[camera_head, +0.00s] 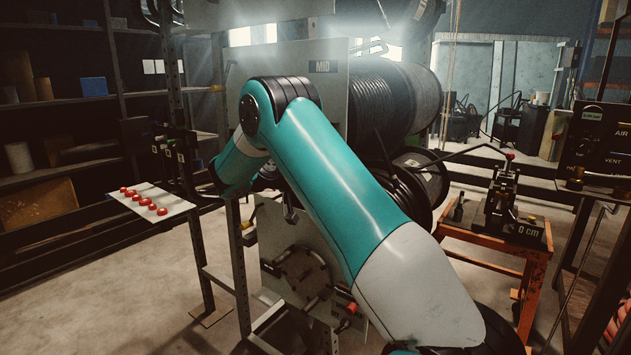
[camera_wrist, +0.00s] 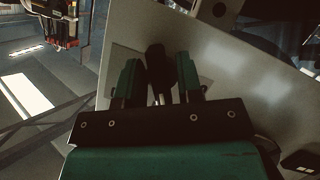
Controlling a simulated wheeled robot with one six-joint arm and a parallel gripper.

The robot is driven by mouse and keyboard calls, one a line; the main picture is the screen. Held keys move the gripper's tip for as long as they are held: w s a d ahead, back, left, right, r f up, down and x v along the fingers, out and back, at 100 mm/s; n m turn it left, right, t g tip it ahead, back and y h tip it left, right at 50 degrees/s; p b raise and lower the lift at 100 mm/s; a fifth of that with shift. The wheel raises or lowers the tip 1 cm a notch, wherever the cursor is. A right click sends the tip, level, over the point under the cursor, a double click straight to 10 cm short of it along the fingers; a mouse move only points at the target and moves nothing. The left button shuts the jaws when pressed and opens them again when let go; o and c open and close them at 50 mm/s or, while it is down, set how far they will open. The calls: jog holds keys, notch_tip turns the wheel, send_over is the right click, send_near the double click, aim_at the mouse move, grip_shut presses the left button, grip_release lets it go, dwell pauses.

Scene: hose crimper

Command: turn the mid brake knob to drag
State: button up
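In the wrist view, a dark knob (camera_wrist: 157,62) with a rounded end stands out from a pale panel (camera_wrist: 122,38). My gripper (camera_wrist: 160,74) has its two teal fingers on either side of the knob, with a gap visible on each side. The gripper looks open, and I cannot tell how deep the knob sits between the fingers. The knob's markings and setting cannot be read. In the head view, a plate marked MID (camera_head: 322,67) is on the reel stand's panel. My arm hides the knob and most of the gripper there.
A large hose reel (camera_head: 375,105) is behind my arm. A tray with red caps (camera_head: 150,201) stands at left. An orange stand (camera_head: 488,243) carries a device marked 0 cm, and an AIR/VENT panel (camera_head: 604,140) is at right. Open floor shows at front left.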

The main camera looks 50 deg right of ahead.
jog(key=shift+o, duration=0.5)
jog(key=shift+a, duration=0.1)
jog(key=shift+w+a+r, duration=0.1)
jog(key=shift+a, duration=0.15)
jog(key=p+v, duration=1.1)
jog(key=v, duration=0.5)
jog(key=shift+a+p, duration=0.35)
jog(key=shift+p, duration=0.05)
jog(key=shift+r, duration=0.1)
